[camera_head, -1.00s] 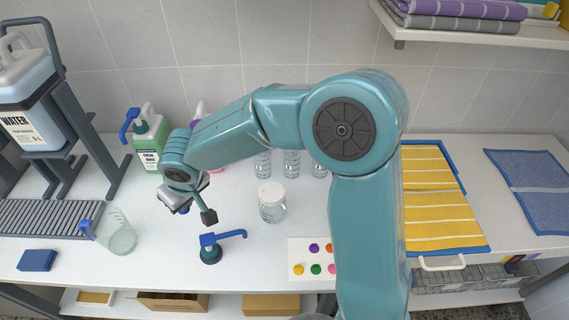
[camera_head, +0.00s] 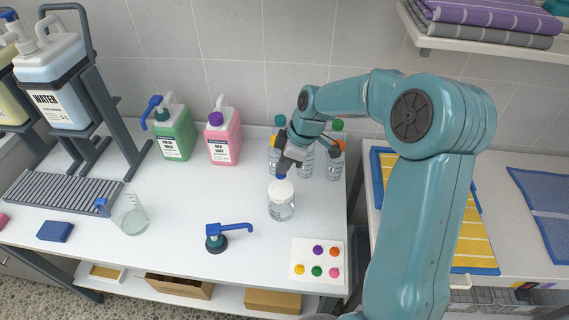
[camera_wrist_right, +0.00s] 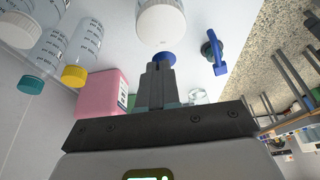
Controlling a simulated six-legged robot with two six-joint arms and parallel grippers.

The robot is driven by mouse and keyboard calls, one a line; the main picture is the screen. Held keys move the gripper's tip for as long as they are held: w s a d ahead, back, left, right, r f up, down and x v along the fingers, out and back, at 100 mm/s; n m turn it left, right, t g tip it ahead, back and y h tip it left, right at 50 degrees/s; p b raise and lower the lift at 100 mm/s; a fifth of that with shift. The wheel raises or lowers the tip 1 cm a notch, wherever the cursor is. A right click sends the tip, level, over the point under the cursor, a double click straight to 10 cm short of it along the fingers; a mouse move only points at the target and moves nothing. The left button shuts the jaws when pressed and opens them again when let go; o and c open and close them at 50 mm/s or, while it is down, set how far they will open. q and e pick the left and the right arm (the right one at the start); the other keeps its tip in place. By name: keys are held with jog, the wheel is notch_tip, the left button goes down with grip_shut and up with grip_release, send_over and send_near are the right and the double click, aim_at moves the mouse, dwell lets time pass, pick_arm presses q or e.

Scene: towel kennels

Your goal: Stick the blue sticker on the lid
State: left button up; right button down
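A clear jar (camera_head: 281,210) with a white lid (camera_head: 280,188) stands upright on the white table. The lid also shows at the top of the right wrist view (camera_wrist_right: 160,24). My right gripper (camera_head: 284,168) is just behind and above the lid, its fingers closed together. A round blue sticker (camera_wrist_right: 163,58) is at its fingertips, apart from the lid as far as I can tell. The white sticker sheet (camera_head: 299,252) lies at the table's front right with purple, orange, yellow, green and pink stickers; no blue one shows on it. My left gripper is out of view.
Several clear bottles (camera_head: 333,170) stand close behind the jar, partly hidden by my right arm. Pink (camera_head: 224,145) and green (camera_head: 175,138) jugs stand to the left. A blue-handled pump (camera_head: 216,238) lies in front, near a clear pitcher (camera_head: 131,217).

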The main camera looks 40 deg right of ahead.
aim_at(279, 187)
jog(key=shift+s+a+f+b, duration=0.15)
jog(key=shift+f+b, duration=0.15)
jog(key=shift+f, duration=0.15)
jog(key=shift+d+f+b, duration=0.2)
jog(key=shift+f+b, duration=0.5)
jog(key=shift+f, duration=0.55)
jog(key=shift+a+f+b, duration=0.1)
jog(key=shift+f+b, duration=0.3)
jog(key=shift+f, duration=0.4)
jog(key=shift+r, duration=0.1)
jog(key=shift+f+b, duration=0.6)
jog(key=shift+b, duration=0.2)
